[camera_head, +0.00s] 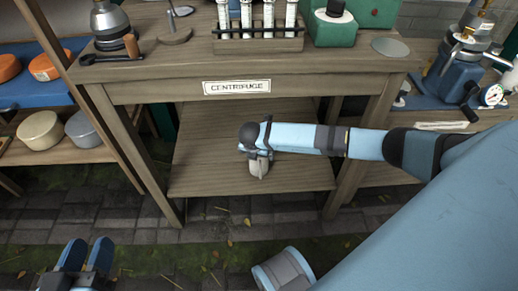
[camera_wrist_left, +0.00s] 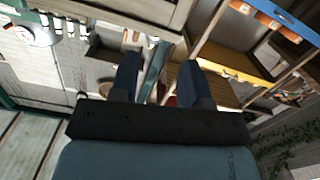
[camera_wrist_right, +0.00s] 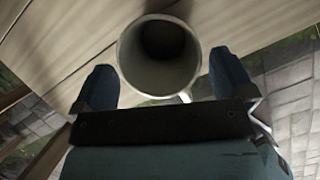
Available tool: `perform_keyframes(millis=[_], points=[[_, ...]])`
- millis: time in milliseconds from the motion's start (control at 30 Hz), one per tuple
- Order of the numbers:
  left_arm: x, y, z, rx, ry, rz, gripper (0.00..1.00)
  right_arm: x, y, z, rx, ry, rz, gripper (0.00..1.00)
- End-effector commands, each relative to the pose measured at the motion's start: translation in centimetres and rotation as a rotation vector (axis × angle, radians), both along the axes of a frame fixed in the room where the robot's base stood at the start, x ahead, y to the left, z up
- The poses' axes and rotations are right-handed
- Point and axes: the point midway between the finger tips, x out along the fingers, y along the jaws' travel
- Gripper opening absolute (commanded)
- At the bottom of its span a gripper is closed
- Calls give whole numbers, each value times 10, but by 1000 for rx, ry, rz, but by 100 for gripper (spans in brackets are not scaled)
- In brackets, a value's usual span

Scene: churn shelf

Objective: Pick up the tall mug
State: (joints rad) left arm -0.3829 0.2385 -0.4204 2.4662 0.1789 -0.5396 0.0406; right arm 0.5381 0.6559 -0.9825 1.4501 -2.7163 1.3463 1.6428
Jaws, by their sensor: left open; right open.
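The tall mug (camera_wrist_right: 160,68) is pale grey, and I look down into its round open mouth in the right wrist view. A small piece of its handle shows at the lower right of the rim. My right gripper (camera_wrist_right: 164,72) is open, with one finger on each side of the mug; I cannot tell whether they touch it. In the head view a pale part of the mug (camera_head: 259,166) shows on the lower shelf (camera_head: 205,165), the rest hidden by my right wrist. My left gripper (camera_head: 88,245) is open and empty at the lower left, away from the table.
The tabletop (camera_head: 150,73) above the lower shelf carries a test-tube rack (camera_head: 258,45), a green box (camera_head: 334,28) and a flask (camera_head: 111,24). A sign reading CENTRIFUGE (camera_head: 237,87) is on its front. Table legs flank the shelf. The shelf around the mug looks clear.

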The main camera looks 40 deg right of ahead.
Motion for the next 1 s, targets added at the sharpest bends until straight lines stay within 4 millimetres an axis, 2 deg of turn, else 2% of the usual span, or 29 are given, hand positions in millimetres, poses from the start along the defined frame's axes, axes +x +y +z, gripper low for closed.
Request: perform_keyframes(millis=[33,100,367,600,700,900,1000], points=[[3,2,-5,17,-29,0,43,2,-3,-13,-1,0,-1,100],[5,3,-3,34,-59,2,43,4,-6,-21,-1,1,-1,100],[7,4,1,43,-77,2,43,5,-7,-22,0,0,1,100],[6,4,1,42,-77,2,43,5,-7,-22,0,0,1,47],[6,4,1,42,-76,2,43,5,-7,-21,0,0,0,29],[6,4,2,42,-75,2,43,5,-7,-20,0,0,0,29],[6,3,6,37,-68,0,43,6,-7,-10,-1,-1,0,29]])
